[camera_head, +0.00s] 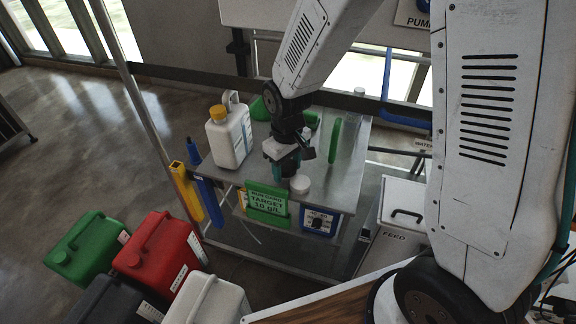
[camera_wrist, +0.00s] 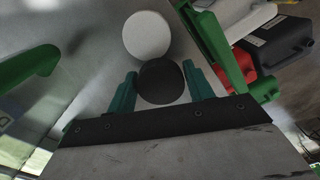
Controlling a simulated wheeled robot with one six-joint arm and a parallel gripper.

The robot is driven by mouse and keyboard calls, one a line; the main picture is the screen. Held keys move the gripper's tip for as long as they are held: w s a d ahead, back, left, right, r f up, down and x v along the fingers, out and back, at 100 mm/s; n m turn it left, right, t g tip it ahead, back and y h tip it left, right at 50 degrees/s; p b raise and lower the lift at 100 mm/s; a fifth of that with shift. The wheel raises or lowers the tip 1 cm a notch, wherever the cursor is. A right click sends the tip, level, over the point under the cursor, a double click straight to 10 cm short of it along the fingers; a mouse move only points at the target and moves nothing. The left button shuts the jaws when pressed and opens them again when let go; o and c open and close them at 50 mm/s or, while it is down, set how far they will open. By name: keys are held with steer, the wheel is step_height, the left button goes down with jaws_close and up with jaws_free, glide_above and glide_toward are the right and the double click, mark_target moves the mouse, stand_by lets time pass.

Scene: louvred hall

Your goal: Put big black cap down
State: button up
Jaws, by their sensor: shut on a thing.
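The big black cap (camera_wrist: 161,82) shows in the wrist view as a dark disc between the teal fingers of my gripper (camera_wrist: 160,88). The gripper is shut on it. In the head view my gripper (camera_head: 283,158) is over the metal cart top (camera_head: 330,180), near its front edge; the black cap cannot be made out clearly there. A white round cap (camera_head: 299,184) lies on the cart just in front of the gripper, and it also shows beside the black cap in the wrist view (camera_wrist: 146,36). I cannot tell whether the black cap touches the cart top.
A white jug with a yellow cap (camera_head: 229,135) stands left of the gripper. A green upright piece (camera_head: 335,140) stands to the right. A green run card holder (camera_head: 267,204) is on the front edge. The cart's right side has bare room. Several canisters (camera_head: 160,250) stand on the floor.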

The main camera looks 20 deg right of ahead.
mark_target(287, 166)
steer(key=shift+f, duration=0.1)
steer(key=shift+f, duration=0.4)
steer(key=o, duration=1.4)
step_height(287, 166, up, 13)
steer(key=shift+r, duration=0.1)
steer(key=shift+s, duration=0.1)
steer(key=s+d+r+m, duration=0.1)
steer(key=s+d+r, duration=0.2)
steer(key=s, duration=0.4)
steer(key=s+d+r+m+t, duration=0.1)
steer(key=s+d+r+m, duration=0.1)
steer(key=s+d+r, duration=0.2)
steer(key=s+d+r+m, duration=0.2)
steer(key=s+d+r, duration=0.1)
steer(key=s, duration=0.8)
steer(key=shift+d+r, duration=0.3)
steer(key=shift+r, duration=0.2)
